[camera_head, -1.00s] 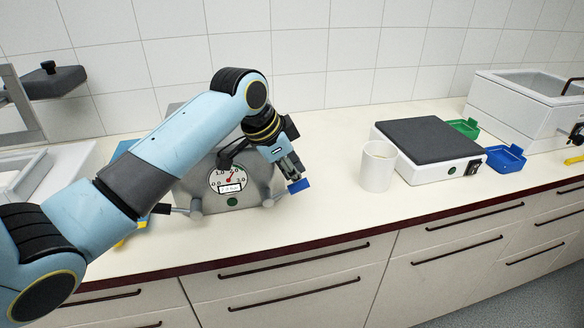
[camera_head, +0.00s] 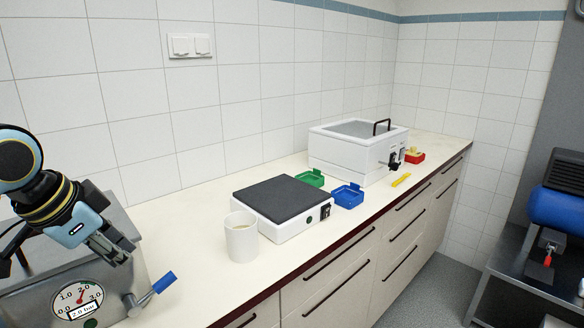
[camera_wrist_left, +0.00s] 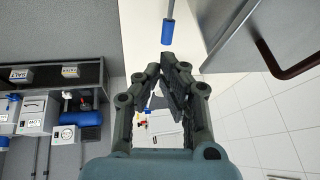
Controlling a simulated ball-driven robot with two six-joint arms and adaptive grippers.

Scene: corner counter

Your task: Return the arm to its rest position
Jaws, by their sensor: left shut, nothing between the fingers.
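My left arm comes in at the left edge of the head view. Its gripper (camera_head: 118,253) is shut and empty, in front of a grey metal device with a pressure gauge (camera_head: 78,298) marked 2.0 bar. A lever with a blue handle (camera_head: 165,282) sticks out from the device, to the right of and below the fingertips. In the left wrist view the closed fingers (camera_wrist_left: 168,64) point toward the blue handle (camera_wrist_left: 168,32), apparently with a small gap. My right gripper is in neither view.
Right of the device stand a white mug (camera_head: 241,240), a dark-topped hotplate (camera_head: 280,198), green (camera_head: 310,179) and blue (camera_head: 347,197) trays, and a white bath (camera_head: 350,157). A blue cylinder (camera_head: 555,207) sits on a bench at the far right. Counter between device and mug is bare.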

